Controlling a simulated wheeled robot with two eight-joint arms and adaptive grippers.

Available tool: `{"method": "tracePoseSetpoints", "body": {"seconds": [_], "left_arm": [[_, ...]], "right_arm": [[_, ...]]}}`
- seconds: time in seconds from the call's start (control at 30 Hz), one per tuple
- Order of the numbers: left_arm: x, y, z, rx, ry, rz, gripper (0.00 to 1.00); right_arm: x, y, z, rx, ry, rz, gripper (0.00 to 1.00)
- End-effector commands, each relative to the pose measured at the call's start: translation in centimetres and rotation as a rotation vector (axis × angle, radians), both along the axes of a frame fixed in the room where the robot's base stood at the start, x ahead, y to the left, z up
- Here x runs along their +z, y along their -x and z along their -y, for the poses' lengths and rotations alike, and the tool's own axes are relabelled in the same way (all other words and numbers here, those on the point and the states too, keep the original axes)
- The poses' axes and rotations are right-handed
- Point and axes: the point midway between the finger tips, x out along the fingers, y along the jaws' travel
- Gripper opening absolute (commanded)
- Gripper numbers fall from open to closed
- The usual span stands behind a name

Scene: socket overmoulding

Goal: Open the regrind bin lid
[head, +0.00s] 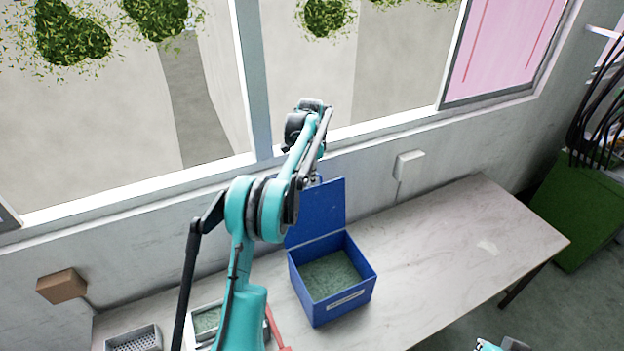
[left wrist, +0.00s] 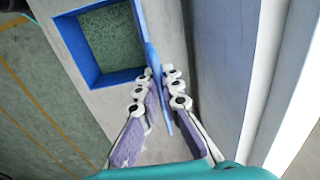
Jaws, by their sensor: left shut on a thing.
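The blue regrind bin (head: 308,297) stands on the bench with green granules (head: 330,275) inside. Its blue lid (head: 322,212) stands up at the bin's back side, so the top is open. My left gripper (head: 317,180) is at the lid's upper edge, partly hidden behind my own arm. In the left wrist view the lid (left wrist: 153,57) shows nearly edge-on between the two fingers of my left gripper (left wrist: 159,74), which is shut on it. The open bin (left wrist: 72,40) lies to the left there. My right gripper does not show clearly in any view.
The pale bench (head: 445,250) is clear to the right of the bin. A grey perforated tray (head: 133,340) and a red item (head: 276,328) lie at the bench's front left. The wall and window (head: 262,90) are close behind. A green cabinet (head: 575,215) stands at the right.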

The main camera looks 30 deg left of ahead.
Motion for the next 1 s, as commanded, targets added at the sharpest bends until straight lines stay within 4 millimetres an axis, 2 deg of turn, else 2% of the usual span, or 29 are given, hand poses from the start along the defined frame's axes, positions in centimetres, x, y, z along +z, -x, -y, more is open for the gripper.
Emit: {"method": "tracePoseSetpoints", "body": {"seconds": [0.33, 0.4, 0.43, 0.77, 0.87, 1.0], "left_arm": [[-0.2, 0.0, 0.0, 0.002, 0.000, 0.000, 0.00], [-0.2, 0.0, 0.0, 0.002, 0.000, 0.000, 0.21], [-0.2, 0.0, 0.0, 0.002, 0.000, 0.000, 0.28], [0.1, 0.0, 0.0, 0.001, 0.000, 0.000, 0.28], [0.9, 0.0, 0.0, 0.001, 0.000, 0.000, 0.28], [3.4, 0.0, 0.0, 0.001, 0.000, 0.000, 0.28]], "right_arm": [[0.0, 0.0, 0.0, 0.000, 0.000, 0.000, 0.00], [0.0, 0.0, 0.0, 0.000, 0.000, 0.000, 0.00], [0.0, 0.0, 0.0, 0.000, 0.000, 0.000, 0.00], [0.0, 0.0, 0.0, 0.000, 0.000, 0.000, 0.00], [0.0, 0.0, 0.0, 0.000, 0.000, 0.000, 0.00], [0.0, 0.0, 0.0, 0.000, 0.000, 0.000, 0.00]]}}
